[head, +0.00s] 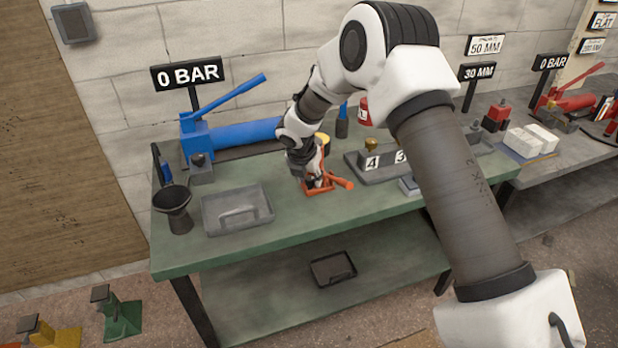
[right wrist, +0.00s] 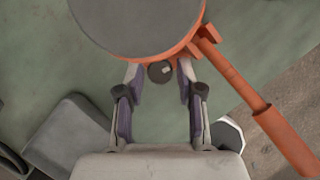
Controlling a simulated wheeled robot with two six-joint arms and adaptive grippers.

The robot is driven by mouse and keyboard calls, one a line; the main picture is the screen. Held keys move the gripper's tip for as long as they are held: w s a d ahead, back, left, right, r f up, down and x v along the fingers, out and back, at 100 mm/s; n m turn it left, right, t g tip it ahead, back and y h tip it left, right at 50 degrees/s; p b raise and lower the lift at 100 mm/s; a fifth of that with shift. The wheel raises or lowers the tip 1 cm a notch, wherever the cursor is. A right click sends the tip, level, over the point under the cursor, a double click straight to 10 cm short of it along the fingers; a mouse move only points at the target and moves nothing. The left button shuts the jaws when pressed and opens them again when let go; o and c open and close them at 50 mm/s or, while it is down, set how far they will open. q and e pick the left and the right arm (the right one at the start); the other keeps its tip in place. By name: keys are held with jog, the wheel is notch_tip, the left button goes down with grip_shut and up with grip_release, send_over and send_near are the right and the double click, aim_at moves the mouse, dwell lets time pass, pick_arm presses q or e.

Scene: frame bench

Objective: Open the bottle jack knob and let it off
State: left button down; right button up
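The orange bottle jack (head: 319,191) stands on the green bench, partly hidden by my right gripper; its orange handle (head: 342,183) points right. In the right wrist view I look down on the jack's broad grey round top (right wrist: 138,18), with the handle (right wrist: 284,138) running to lower right. The small dark round knob (right wrist: 160,72) shows at the jack's near side. My right gripper (head: 313,179) is at the jack. In the wrist view its fingers (right wrist: 160,76) are open, one on each side of the knob, with visible gaps. My left gripper is not in view.
A grey tray (head: 207,217) and a black funnel-topped cup (head: 173,204) stand left of the jack. A blue pump (head: 238,134) is behind, under a "0 BAR" sign (head: 187,73). A numbered grey block (head: 381,175) stands right. The bench's front strip is clear.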

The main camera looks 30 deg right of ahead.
jog(key=shift+c, duration=0.4)
grip_shut()
jog(key=shift+s+r+n+p, duration=0.1)
jog(key=shift+r+n+p, duration=0.35)
jog(key=shift+p, duration=0.5)
jog(key=shift+f+n, duration=0.25)
jog(key=shift+n, duration=0.1)
jog(key=shift+f, duration=0.2)
jog(key=shift+o, duration=0.4)
grip_release()
jog(key=v, duration=1.2)
jog(key=shift+s+d, duration=0.2)
